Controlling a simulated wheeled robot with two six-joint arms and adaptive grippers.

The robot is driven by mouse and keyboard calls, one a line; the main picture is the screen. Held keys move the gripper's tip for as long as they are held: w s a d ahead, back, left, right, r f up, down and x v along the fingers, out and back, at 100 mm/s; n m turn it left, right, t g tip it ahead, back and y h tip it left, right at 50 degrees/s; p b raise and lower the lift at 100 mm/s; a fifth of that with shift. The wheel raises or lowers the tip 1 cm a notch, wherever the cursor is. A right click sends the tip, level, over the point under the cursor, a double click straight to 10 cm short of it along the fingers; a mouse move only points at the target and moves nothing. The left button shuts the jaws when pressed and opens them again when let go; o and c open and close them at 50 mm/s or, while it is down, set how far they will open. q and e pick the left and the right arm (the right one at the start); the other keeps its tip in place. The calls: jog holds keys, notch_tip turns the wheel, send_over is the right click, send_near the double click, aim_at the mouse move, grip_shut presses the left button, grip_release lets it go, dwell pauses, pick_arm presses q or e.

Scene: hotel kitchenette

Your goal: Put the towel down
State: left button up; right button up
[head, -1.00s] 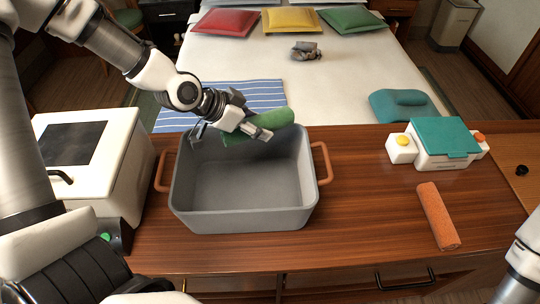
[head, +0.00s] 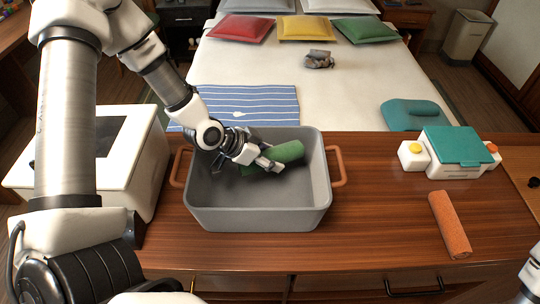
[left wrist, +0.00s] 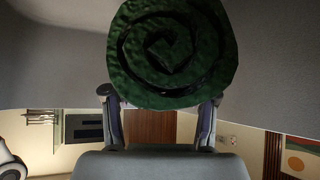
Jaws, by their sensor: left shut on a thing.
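The rolled green towel (head: 288,152) is in my left gripper (head: 268,163), which is shut on it. Gripper and towel are inside the opening of the grey basket (head: 258,219), toward its back wall. In the left wrist view the towel's spiral end (left wrist: 172,50) fills the top middle between the two fingers (left wrist: 160,118). Whether the towel touches the basket floor cannot be told. A rolled orange towel (head: 450,224) lies on the wooden counter at the right. My right gripper is not in view; only a bit of that arm shows at the lower right.
A white appliance (head: 88,170) stands left of the basket. A white box with a teal lid (head: 457,146) stands at the right. The counter (head: 385,215) between basket and orange towel is clear. A bed (head: 300,95) with pillows lies behind the counter.

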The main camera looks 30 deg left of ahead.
aim_at(270, 152)
pick_arm(q)
jog(key=shift+f, duration=0.35)
jog(key=o, duration=1.3)
jog(key=shift+r, duration=0.25)
jog(key=p+v, duration=0.1)
jog(key=v, duration=0.1)
jog(key=p+v, duration=0.2)
jog(key=w+r+p+v, duration=0.1)
jog(key=v, duration=0.1)
jog(key=shift+d, duration=0.3)
jog(key=p+v, duration=0.6)
jog(key=p, duration=0.3)
jog(key=shift+s+a, duration=0.1)
jog(key=shift+s, duration=0.15)
jog(key=shift+s+a+f+p, duration=0.2)
jog(key=shift+s+a+p, duration=0.05)
jog(key=shift+s+p, duration=0.05)
